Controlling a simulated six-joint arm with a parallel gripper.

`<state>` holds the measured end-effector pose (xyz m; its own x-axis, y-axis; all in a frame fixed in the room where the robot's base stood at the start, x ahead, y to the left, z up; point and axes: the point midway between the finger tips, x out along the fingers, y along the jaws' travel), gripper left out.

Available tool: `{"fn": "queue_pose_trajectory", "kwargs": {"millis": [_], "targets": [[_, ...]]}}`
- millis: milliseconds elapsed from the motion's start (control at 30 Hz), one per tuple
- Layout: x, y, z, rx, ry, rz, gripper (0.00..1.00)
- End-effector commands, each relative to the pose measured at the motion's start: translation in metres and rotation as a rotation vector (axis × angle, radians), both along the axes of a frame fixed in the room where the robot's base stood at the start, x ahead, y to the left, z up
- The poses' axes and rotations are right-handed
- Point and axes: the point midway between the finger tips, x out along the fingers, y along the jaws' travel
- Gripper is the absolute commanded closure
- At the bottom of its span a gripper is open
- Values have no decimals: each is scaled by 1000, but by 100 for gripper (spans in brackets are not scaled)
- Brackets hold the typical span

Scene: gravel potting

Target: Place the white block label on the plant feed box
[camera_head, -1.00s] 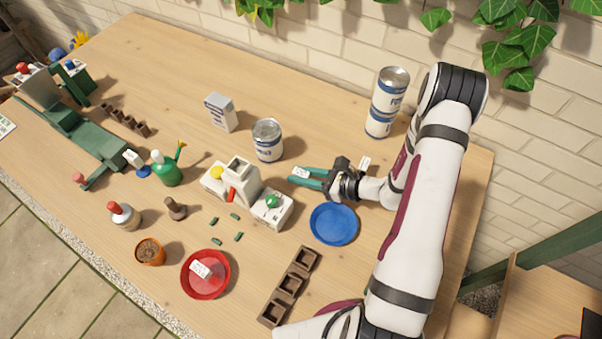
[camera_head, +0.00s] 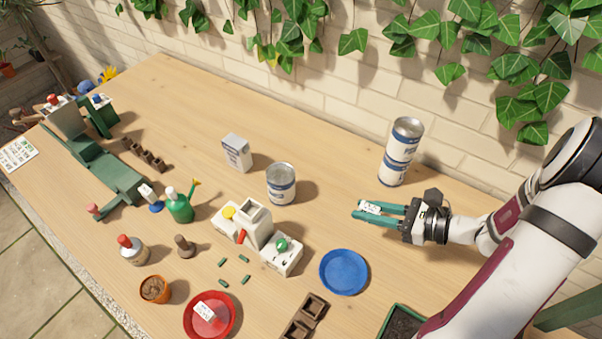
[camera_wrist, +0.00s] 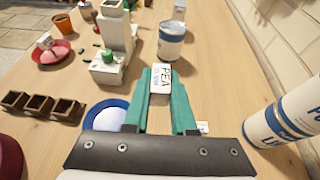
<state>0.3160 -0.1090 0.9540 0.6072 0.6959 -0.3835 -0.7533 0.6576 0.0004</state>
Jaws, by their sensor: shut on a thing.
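My gripper (camera_head: 368,212) has green fingers shut on a small white block label (camera_head: 371,207), held at the fingertips above the table. In the wrist view the label (camera_wrist: 161,78) shows dark print that reads PEA, with smaller print below, between the fingertips (camera_wrist: 160,85). The box I take for the plant feed box (camera_head: 236,152) is a small pale carton with a grey-blue panel, upright at the back middle of the table. It stands well to the left of my gripper, beyond a can.
A white-and-blue can (camera_head: 281,185) stands between the box and my gripper. Two stacked cans (camera_head: 400,152) stand behind my gripper near the wall. A white block-shaped device (camera_head: 255,228) and a blue saucer (camera_head: 343,272) are in front. Another label lies in the red saucer (camera_head: 230,318).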

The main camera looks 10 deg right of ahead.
Motion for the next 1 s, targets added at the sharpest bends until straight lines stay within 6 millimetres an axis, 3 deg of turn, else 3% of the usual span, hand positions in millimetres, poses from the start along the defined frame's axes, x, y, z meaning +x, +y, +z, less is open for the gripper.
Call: {"fn": "queue_pose_trajectory", "kwargs": {"millis": [67,167,333,500,600,800,867,1000], "targets": [[8,0,0,-1,-1,5,100],[36,1,0,-2,-2,10,100],[114,19,13,-3,-5,0,100],[198,67,49,-3,-9,-29,100],[234,101,73,-4,-7,-44,100],[265,142,101,-1,-1,-63,100],[269,151,99,1,1,-64,100],[281,189,75,1,6,-63,100]]}}
